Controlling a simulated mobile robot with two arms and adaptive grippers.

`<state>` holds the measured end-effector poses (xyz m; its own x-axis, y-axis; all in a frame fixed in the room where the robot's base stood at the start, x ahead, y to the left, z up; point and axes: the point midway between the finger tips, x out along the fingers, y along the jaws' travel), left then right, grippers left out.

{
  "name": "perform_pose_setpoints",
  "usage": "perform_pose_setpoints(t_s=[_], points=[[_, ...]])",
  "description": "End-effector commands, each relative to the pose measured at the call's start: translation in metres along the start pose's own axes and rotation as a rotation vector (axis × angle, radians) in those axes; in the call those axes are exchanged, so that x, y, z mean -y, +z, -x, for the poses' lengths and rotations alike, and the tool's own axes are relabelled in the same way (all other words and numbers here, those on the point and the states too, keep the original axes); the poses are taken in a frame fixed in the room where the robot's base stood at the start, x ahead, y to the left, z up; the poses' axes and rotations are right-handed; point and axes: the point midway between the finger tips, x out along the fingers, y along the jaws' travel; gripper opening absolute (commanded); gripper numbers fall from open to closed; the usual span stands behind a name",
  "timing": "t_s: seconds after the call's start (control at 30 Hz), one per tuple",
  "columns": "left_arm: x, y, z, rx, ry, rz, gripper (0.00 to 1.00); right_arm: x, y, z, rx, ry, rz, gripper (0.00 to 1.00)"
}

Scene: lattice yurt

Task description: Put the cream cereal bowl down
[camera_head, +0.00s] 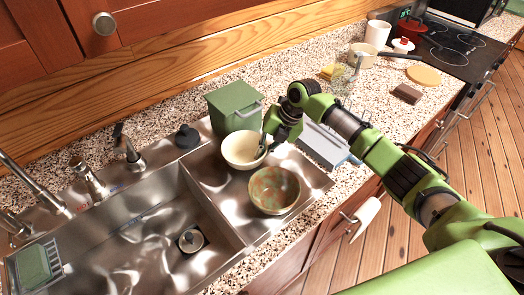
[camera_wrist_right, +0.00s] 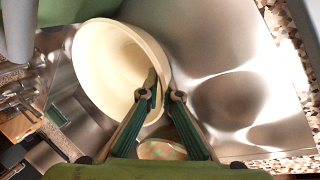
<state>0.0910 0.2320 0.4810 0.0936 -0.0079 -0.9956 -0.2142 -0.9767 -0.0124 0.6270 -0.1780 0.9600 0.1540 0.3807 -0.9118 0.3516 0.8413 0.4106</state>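The cream cereal bowl (camera_head: 239,148) is over the steel drainboard (camera_head: 212,178) beside the sink, in front of a green bin. It also shows in the right wrist view (camera_wrist_right: 105,65). My right gripper (camera_head: 264,143) is at the bowl's right rim. In the right wrist view the gripper (camera_wrist_right: 163,94) has one finger inside the bowl and one outside, closed on the rim. I cannot tell whether the bowl's base touches the steel. My left gripper is not in view.
A green-brown patterned bowl (camera_head: 274,190) stands on the drainboard close in front of the cream bowl. The green bin (camera_head: 233,106) is just behind. The sink basin (camera_head: 150,245) lies to the left. A grey-blue box (camera_head: 325,146) is to the right.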

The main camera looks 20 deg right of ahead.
Motion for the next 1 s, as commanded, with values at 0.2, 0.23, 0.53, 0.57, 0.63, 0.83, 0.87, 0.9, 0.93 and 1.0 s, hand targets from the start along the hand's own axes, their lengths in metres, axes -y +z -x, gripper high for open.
perform_pose_setpoints(t_s=[0.2,0.23,0.53,0.57,0.63,0.83,0.87,0.9,0.93,1.0], points=[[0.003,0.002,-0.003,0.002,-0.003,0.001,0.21,0.001,0.0,-0.002,0.001,0.0,0.0,0.2],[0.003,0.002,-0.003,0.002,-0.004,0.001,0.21,0.001,0.0,-0.002,0.0,0.0,0.0,0.21],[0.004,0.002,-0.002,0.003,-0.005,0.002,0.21,0.001,0.0,-0.002,0.0,0.0,-0.001,0.21],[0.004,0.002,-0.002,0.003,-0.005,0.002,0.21,0.0,0.0,-0.001,0.001,0.0,-0.001,0.21],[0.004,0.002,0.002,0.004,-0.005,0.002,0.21,-0.001,0.0,0.003,0.001,0.0,0.0,0.21],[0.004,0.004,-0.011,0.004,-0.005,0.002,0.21,0.001,0.002,0.032,0.006,0.001,0.002,0.21],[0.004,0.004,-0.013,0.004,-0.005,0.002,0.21,0.001,0.002,0.039,0.006,0.002,0.001,0.21],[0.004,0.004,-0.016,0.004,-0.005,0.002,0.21,0.001,0.002,0.048,0.006,0.002,0.001,0.21],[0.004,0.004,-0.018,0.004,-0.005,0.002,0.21,0.001,0.002,0.055,0.007,0.003,0.001,0.21],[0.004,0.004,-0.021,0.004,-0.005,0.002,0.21,0.001,0.002,0.07,0.006,0.001,0.001,0.21]])
